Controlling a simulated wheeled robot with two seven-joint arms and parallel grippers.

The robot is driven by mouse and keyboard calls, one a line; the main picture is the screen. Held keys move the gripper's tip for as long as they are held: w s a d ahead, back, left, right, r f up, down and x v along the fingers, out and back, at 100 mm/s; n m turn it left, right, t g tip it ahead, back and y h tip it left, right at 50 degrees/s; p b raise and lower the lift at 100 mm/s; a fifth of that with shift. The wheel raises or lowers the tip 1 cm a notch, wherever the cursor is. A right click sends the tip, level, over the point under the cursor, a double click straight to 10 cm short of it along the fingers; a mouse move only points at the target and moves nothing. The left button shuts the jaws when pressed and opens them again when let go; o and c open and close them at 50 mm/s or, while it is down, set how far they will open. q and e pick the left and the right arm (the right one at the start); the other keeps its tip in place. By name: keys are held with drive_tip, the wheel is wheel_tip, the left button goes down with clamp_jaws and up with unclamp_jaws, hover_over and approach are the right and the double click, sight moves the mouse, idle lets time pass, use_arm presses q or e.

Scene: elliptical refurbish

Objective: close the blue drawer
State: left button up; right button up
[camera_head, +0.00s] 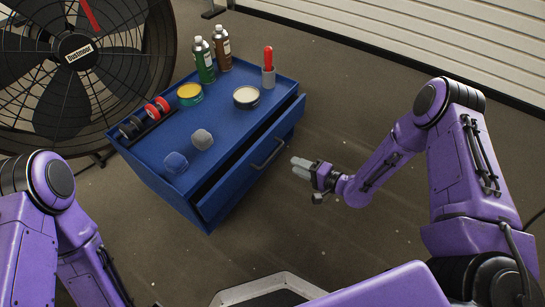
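The blue cabinet (143,153) stands left of centre, with several items on its top. Its upper drawer (238,188) is partly pulled out toward the right, with a dark gap behind its front. A grey bar handle (268,153) is on the drawer front. My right gripper (293,166) is just right of the handle and points at the drawer front, with a small gap that is hard to judge. Its fingers look close together, and nothing shows between them. My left arm comes in at the lower left, and its gripper is out of the picture.
On the cabinet stand a green bottle (204,62), a brown bottle (222,48), a red-handled tool in a grey cup (268,72), two round tins, a rack of discs and two lumps. A large fan (75,75) is at left.

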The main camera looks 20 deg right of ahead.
sight(274, 153)
drive_tip(key=shift+y, duration=0.3)
drive_tip(key=b+x, duration=0.1)
drive_tip(key=x, duration=0.2)
drive_tip(key=b+x, duration=0.1)
drive_tip(key=x, duration=0.3)
drive_tip(key=b+x, duration=0.2)
drive_tip(key=x, duration=0.1)
drive_tip(key=shift+w+a+r, duration=0.15)
drive_tip(key=shift+w+r, duration=0.05)
drive_tip(key=shift+w, duration=0.25)
clamp_jaws()
use_arm(q)
drive_tip(key=shift+m+g+h, duration=0.4)
drive_tip(key=shift+g, duration=0.1)
drive_tip(key=f, duration=0.2)
drive_tip(key=s+f, duration=0.1)
drive_tip(key=f, duration=0.1)
drive_tip(key=shift+d, duration=0.2)
